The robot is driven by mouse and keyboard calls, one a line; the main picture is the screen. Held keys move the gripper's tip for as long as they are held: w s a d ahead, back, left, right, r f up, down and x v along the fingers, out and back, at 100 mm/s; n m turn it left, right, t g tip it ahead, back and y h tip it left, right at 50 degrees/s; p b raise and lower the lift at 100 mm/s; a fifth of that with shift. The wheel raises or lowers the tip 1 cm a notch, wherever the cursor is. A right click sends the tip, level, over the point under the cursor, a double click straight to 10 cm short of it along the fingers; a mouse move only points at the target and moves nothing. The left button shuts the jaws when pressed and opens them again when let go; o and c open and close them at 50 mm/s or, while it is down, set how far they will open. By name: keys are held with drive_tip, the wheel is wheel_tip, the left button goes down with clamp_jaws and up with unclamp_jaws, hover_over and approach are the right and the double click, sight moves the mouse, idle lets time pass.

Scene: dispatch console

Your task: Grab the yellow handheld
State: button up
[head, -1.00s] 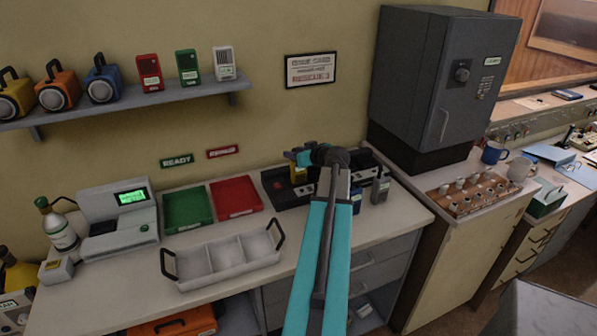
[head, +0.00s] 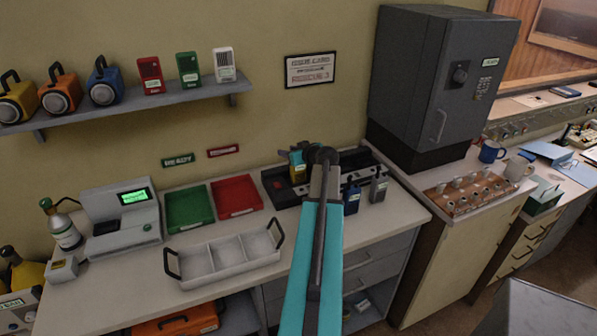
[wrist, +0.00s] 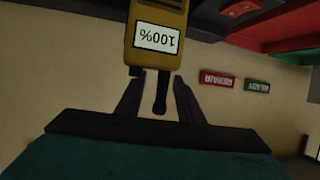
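The yellow handheld (head: 298,172) stands upright at the charging rack (head: 284,196) on the counter, partly hidden by my gripper (head: 297,155). In the wrist view the yellow handheld (wrist: 157,12) appears upside down, with a white "100%" label and its dark antenna pointing down. My gripper (wrist: 159,78) has its two dark fingers apart, one on each side of the antenna, with gaps showing. The fingertips reach the antenna end of the body; I see no contact with it.
A green tray (head: 189,210), a red tray (head: 237,198) and a white divided carrier (head: 222,258) lie to the left. A grey safe (head: 432,90) stands at right.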

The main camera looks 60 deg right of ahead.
clamp_jaws()
idle(1.4)
